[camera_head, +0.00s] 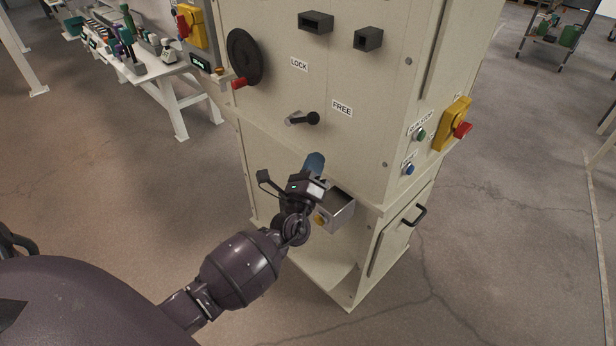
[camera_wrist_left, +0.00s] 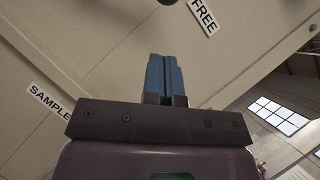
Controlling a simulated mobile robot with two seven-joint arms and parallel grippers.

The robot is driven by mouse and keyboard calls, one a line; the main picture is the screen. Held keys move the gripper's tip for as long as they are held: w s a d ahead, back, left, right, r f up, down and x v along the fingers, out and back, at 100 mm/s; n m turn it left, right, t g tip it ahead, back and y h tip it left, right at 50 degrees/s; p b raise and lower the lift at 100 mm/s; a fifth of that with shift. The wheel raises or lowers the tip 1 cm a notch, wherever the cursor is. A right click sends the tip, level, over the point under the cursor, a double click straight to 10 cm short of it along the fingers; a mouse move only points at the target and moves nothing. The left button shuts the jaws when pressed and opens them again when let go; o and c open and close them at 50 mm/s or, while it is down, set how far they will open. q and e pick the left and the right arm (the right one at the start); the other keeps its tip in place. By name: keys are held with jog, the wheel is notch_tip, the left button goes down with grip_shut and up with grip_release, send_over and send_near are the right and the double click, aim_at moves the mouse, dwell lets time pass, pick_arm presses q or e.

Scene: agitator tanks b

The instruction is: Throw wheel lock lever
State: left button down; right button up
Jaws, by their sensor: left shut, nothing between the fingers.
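The wheel lock lever (camera_head: 303,118) is a short metal arm with a black knob on the cream cabinet (camera_head: 290,150). Its knob points right, toward the FREE label (camera_head: 342,108); the LOCK label (camera_head: 299,64) is above it. A dark piece, probably the knob, shows at the top edge of the left wrist view (camera_wrist_left: 167,2), beside the FREE label (camera_wrist_left: 204,15). My left gripper (camera_head: 315,163) is below the lever and apart from it. Its blue fingers (camera_wrist_left: 165,78) are shut with nothing between them. My right gripper is out of view.
A black handwheel (camera_head: 244,57) with a red handle is left of the lever. A metal box (camera_head: 338,208) sticks out just right of my left gripper. Dark square sockets (camera_head: 316,22) stick out above. Buttons and a yellow-red switch (camera_head: 453,124) are on the right face.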

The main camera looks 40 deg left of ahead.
aim_at(302, 120)
pick_arm(q)
jog(key=w+a+r, duration=0.3)
jog(key=r, duration=0.1)
jog(key=shift+w+p, duration=0.25)
jog(key=shift+p, duration=0.1)
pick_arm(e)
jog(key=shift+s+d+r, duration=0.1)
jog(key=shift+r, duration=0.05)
